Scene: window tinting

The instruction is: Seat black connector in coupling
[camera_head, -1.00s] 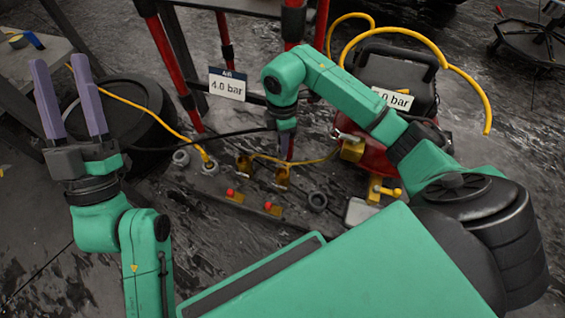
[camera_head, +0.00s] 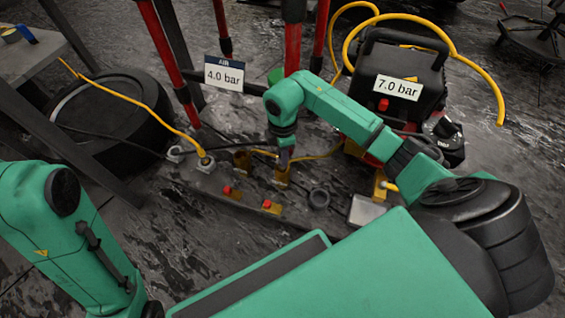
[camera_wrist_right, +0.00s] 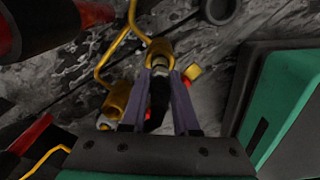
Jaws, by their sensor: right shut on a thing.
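My right gripper (camera_head: 284,160) is shut on the black connector (camera_wrist_right: 159,88), which sits between its two purple fingers (camera_wrist_right: 157,85) in the right wrist view. The connector's far end meets a brass coupling (camera_wrist_right: 160,49); I cannot tell how deep it is in. In the head view this coupling (camera_head: 281,178) is right under the gripper, on the dark manifold board (camera_head: 240,202), and the fingers largely hide the connector. A second brass coupling (camera_head: 242,161) stands to its left and also shows in the wrist view (camera_wrist_right: 116,103). My left gripper is out of view.
Red posts (camera_head: 168,55) rise behind the board with a 4.0 bar sign (camera_head: 224,75). A black compressor (camera_head: 400,75) marked 7.0 bar stands behind right. A yellow hose (camera_head: 150,106) runs to a ring fitting (camera_head: 204,163). A tyre (camera_head: 115,115) lies at left. Red buttons (camera_head: 228,189) stand in front.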

